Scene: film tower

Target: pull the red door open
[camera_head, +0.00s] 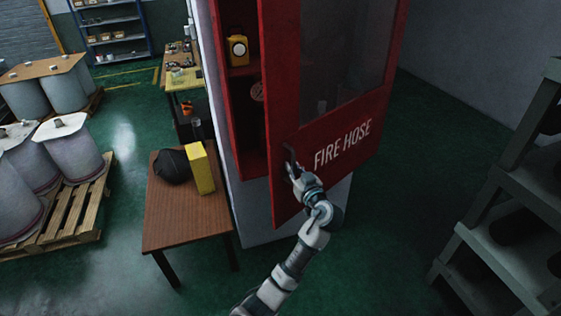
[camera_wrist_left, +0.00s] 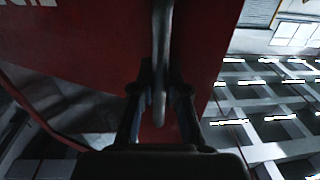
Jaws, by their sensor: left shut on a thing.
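The red door (camera_head: 352,130), lettered FIRE HOSE and fitted with a dark window, stands partly open on the red cabinet (camera_head: 251,150). The cabinet's inside shows to the left of the door. My left gripper (camera_head: 291,166) is at the lower left part of the door, by its free edge. In the left wrist view the fingers (camera_wrist_left: 160,95) are shut on the curved grey handle (camera_wrist_left: 163,40), with the red door (camera_wrist_left: 80,45) behind it. The fingers partly hide the handle. My right gripper is not in view.
A wooden table (camera_head: 185,220) with a yellow box (camera_head: 200,168) and a dark round object (camera_head: 171,166) stands left of the cabinet. Grey shelving (camera_head: 500,190) stands at the right. Green floor (camera_head: 395,200) lies clear between the door and the shelving.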

